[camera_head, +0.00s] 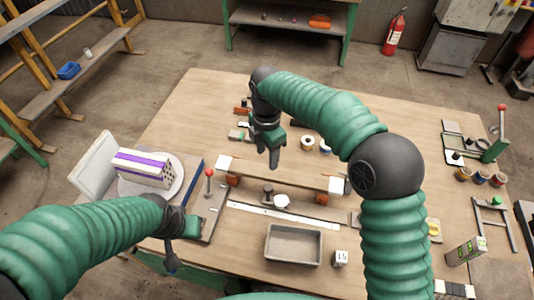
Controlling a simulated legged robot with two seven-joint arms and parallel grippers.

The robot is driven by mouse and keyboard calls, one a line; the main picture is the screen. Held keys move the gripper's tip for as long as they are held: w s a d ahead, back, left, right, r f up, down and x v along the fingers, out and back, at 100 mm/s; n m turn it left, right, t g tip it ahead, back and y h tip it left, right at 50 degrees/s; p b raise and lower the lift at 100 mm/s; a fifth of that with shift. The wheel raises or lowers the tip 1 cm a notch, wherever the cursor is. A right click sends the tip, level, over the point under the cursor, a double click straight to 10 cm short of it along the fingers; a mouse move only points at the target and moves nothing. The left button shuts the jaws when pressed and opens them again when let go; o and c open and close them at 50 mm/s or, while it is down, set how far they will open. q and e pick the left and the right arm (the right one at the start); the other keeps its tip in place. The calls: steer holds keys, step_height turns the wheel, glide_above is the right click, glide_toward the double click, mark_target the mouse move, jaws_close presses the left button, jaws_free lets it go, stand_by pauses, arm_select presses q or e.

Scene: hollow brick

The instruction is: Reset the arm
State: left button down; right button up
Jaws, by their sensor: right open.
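My right arm, in a green ribbed sleeve, rises from the lower right and bends over the table in the head view. Its gripper (272,150) points down above the middle of the wooden table (205,105). It is open, with nothing visible between its fingers. My left arm comes in from the lower left. Its gripper (172,258) hangs low near the table's left front edge, small and dark, and I cannot tell whether it is open or shut.
A raised wooden bar (285,177) lies below the right gripper, with a grey tray (293,246) in front. A white box with a purple stripe (142,168) stands on a round plate at left. A red-knobbed lever (209,174) rises beside it. Jars and fixtures line the right side.

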stand_by(0.4)
steer(key=s+d+f+m+t, duration=0.1)
steer(key=s+d+f+m, duration=0.2)
steer(key=s+d+m, duration=0.6)
steer(key=s+d+f+m+t, duration=0.1)
steer(key=s+d+f+m, duration=0.2)
steer(key=s+d+m, duration=0.6)
steer(key=s+m, duration=0.2)
steer(key=m, duration=0.4)
steer(key=shift+s+d+f+t, duration=0.15)
steer(key=shift+d+t, duration=0.15)
steer(key=shift+d, duration=0.05)
steer(key=shift+d, duration=0.2)
steer(key=shift+s+a, duration=0.1)
